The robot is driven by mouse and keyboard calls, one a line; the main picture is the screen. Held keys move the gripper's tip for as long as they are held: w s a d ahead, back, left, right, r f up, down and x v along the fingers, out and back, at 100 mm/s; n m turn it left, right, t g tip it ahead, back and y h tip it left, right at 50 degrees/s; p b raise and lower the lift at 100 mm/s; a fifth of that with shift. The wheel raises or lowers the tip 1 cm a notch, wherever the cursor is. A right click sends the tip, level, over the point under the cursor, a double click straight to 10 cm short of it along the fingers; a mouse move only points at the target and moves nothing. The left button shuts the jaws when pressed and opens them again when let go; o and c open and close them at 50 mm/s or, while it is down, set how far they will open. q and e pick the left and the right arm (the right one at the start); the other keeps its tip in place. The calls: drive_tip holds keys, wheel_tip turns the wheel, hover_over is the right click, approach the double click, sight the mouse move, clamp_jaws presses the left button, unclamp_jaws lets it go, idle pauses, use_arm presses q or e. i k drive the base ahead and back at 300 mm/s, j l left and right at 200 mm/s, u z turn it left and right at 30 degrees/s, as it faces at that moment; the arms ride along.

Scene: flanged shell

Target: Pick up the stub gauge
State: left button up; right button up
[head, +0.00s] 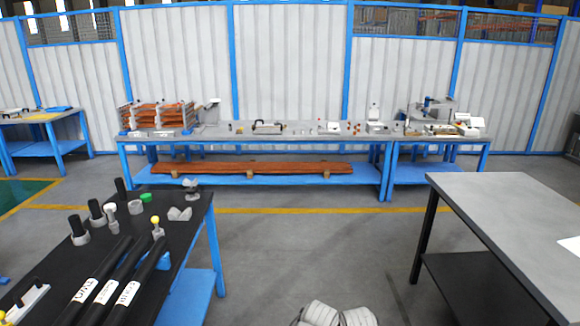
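I cannot tell for certain which item is the stub gauge. On the black-topped table (196,222) at the left stand several short black cylinders with grey collars, one of them in front (78,230) and another behind it (96,212). A yellow-topped grey piece (157,228), a green-topped piece (146,198), a grey V-shaped block (180,214) and a small grey fixture (191,188) are also there. Three long black bars with white labels (104,291) lie in front of them.
A grey-topped table (500,205) with a lower shelf stands at the right. A long blue-framed bench (262,139) with several tools is at the back. Another blue bench (60,143) is at the far left.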

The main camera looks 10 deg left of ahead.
sight(114, 224)
drive_tip(key=i+u, duration=0.25)
drive_tip(key=i, duration=0.45)
drive_tip(key=i+l+u, duration=0.25)
drive_tip(key=i, duration=0.5)
drive_tip(key=i+u, duration=0.4)
drive_tip(key=i+l+u, duration=0.15)
drive_tip(key=u, duration=0.25)
drive_tip(key=i+l+u, duration=0.95)
drive_tip(key=u, duration=0.25)
drive_tip(key=i+l+u, duration=0.15)
drive_tip(key=l+u, duration=0.3)
drive_tip(key=i+l+u, duration=0.15)
drive_tip(key=u, duration=0.3)
drive_tip(key=l, duration=0.1)
